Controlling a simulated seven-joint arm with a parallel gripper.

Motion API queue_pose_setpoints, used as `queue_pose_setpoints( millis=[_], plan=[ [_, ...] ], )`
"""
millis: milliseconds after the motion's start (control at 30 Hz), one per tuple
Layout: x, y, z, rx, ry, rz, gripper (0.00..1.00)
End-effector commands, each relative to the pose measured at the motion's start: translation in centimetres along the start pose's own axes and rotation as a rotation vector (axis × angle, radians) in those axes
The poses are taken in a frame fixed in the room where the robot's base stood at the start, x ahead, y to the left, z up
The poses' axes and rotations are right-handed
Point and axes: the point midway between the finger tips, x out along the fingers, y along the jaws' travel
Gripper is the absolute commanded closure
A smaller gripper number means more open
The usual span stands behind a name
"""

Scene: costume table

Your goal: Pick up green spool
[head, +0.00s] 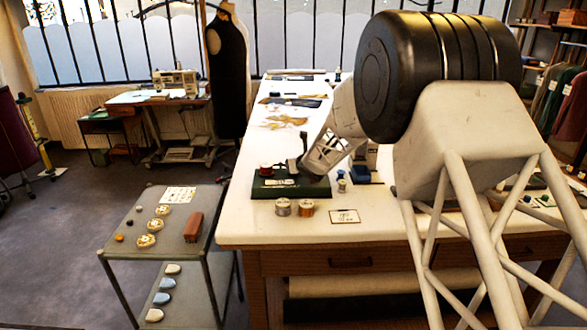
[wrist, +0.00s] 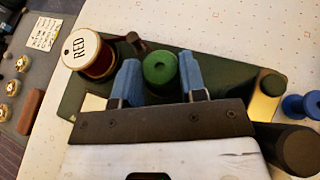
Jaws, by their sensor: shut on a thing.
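In the head view my gripper (head: 301,165) is over that base (head: 315,189) near the table's front left. The green spool is not clear there. A spool with a white top marked RED (wrist: 82,48) stands at the base's left end.
A blue spool (wrist: 305,106) is just right of the base. Two metallic spools (head: 295,208) and a card (head: 344,216) lie in front of it on the white table (head: 252,215). A low side table (head: 150,255) with a brown brush (head: 194,227) stands left.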

Motion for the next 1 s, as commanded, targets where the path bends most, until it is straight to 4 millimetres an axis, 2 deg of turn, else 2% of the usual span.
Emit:
queue_pose_setpoints(
  millis=[367,600,1000],
  plan=[
    [-0.5,0.0,1.0,-0.001,0.0,0.0,0.87],
    [-1.6,0.0,3.4,-0.001,-0.002,0.0,0.87],
    [-5.1,0.9,2.0,0.0,-0.001,-0.001,0.87]
  ],
)
